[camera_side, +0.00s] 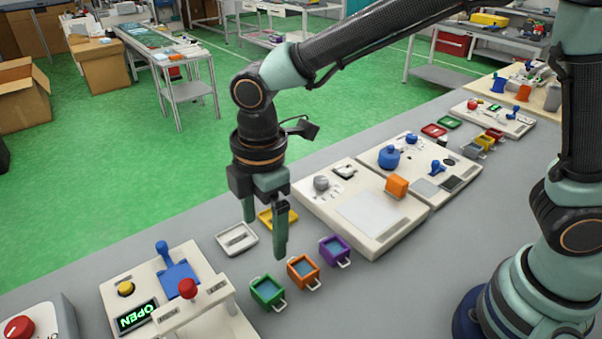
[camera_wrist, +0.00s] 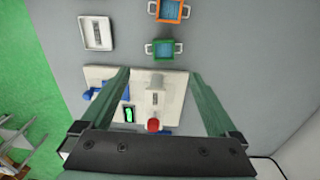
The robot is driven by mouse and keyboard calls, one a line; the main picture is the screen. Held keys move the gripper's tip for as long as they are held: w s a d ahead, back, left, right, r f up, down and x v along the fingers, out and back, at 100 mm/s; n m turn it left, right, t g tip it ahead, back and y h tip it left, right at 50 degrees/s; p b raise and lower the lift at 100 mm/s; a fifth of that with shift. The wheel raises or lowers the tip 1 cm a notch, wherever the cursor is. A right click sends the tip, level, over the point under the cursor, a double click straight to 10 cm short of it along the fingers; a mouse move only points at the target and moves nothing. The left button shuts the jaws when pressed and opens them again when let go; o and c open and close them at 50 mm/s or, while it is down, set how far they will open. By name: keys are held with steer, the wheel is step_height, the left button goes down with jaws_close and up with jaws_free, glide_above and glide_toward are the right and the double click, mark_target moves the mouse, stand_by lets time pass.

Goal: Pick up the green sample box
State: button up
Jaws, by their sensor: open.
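The green sample box (camera_side: 267,291) stands upright on the grey bench, with a blue inside and pale handles. It is the nearest of a row of three small boxes. It also shows in the wrist view (camera_wrist: 164,61), just above the span between my fingertips. My gripper (camera_side: 264,238) is open and empty, fingers pointing down, above the bench and apart from the green box. In the wrist view both fingers of my gripper (camera_wrist: 160,74) show wide apart.
An orange box (camera_side: 303,270) and a purple box (camera_side: 335,250) stand beside the green one. A white tray (camera_side: 237,239) and a yellow tray (camera_side: 278,219) lie behind. A panel with a red knob (camera_side: 188,288) and an OPEN display (camera_side: 138,315) is close on the left.

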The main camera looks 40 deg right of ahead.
step_height(320, 180, down, 3)
steer(key=a+n, duration=0.2)
glide_above(264, 289)
steer(key=f, duration=0.4)
steer(key=shift+s+a+f, duration=0.25)
steer(key=shift+a+f, duration=0.1)
steer(key=shift+w+d+f, duration=0.1)
steer(key=shift+d+f, duration=0.1)
steer(key=shift+f, duration=1.35)
steer(key=shift+w+d+f, duration=0.1)
steer(key=shift+d+f, duration=0.05)
steer(key=shift+f, duration=1.4)
steer(key=c, duration=1.5)
steer(key=shift+o, duration=0.2)
steer(key=shift+r, duration=0.1)
